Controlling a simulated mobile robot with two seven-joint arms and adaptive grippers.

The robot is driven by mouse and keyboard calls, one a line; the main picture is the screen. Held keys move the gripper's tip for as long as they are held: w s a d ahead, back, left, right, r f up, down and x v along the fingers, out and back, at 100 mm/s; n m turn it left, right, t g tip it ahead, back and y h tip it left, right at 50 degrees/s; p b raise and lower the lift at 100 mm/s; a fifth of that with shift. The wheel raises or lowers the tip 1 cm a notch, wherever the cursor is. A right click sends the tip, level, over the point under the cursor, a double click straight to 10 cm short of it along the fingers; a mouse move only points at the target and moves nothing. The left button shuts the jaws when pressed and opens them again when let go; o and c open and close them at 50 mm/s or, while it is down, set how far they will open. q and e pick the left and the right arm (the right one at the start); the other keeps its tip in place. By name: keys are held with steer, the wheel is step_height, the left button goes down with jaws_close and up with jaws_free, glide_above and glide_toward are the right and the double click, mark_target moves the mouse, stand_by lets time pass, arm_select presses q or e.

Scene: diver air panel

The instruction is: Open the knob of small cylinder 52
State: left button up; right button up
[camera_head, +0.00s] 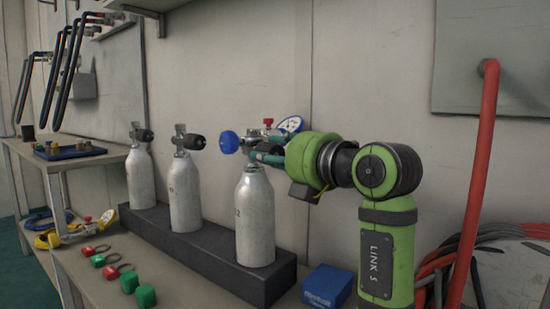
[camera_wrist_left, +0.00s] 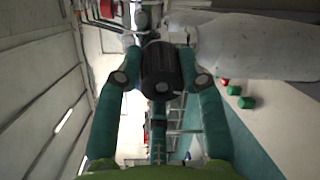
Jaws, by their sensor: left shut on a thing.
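The small white cylinder marked with a partly readable "2" (camera_head: 255,222) stands upright, rightmost on the dark rack. The black knob is hidden in the head view. My right gripper is out of view.
Two more white cylinders (camera_head: 184,195) (camera_head: 141,178) with black knobs stand to the left on the same rack (camera_head: 190,247). Green and red blocks (camera_head: 129,280) lie before it; a blue box (camera_head: 327,287) lies to the right. A gauge (camera_head: 290,125) sits behind the valve, near the wall.

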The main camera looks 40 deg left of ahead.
arm_select(q)
steer(key=shift+f+n, duration=0.1)
steer(key=shift+n, duration=1)
steer(key=o, duration=1.2)
steer(key=shift+a, duration=0.1)
steer(key=shift+c, duration=0.2)
steer(key=s+d, duration=0.2)
steer(key=d, duration=1)
steer(key=shift+r, duration=0.3)
steer(key=shift+s, duration=0.15)
